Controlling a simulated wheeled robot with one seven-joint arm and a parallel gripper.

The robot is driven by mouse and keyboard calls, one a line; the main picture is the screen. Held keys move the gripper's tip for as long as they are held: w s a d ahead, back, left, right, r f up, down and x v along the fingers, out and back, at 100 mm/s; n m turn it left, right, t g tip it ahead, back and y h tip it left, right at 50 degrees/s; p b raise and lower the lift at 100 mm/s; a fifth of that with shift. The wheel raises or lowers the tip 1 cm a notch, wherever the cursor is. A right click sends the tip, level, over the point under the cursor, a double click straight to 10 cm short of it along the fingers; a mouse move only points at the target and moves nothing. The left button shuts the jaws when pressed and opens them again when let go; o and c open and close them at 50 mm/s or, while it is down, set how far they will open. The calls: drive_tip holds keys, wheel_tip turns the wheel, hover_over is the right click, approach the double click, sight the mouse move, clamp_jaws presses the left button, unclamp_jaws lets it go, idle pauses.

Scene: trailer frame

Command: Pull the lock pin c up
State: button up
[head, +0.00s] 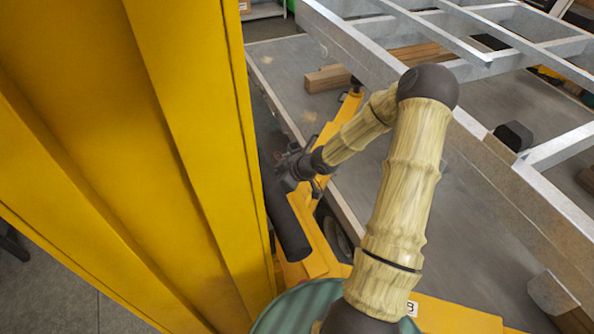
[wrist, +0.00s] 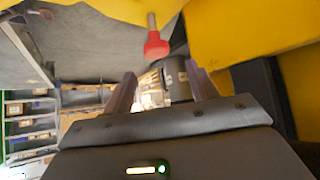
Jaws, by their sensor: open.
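A lock pin (wrist: 156,46) with a red knob and a thin metal shaft shows in the wrist view, beyond my fingertips. Its shaft meets a yellow part at the top of that picture. No letter shows on it, so I cannot tell whether it is pin c. My gripper (wrist: 163,85) is open, with its two fingers apart and no pin between them. The knob appears above the gap between the fingers and apart from them. In the head view my gripper (head: 298,168) is small and dark, beside a yellow panel, and the pin cannot be made out there.
A tall yellow panel (head: 130,130) fills the left side of the head view, close to my gripper. A dark cylinder (head: 287,222) lies beside the gripper. A grey metal frame (head: 520,185) and wooden blocks (head: 327,78) are on the right, over a grey platform.

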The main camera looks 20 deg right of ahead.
drive_tip(key=p+v, duration=0.5)
drive_tip(key=v, duration=0.6)
drive_tip(key=shift+s+r+p, duration=0.3)
drive_tip(key=shift+s, duration=0.05)
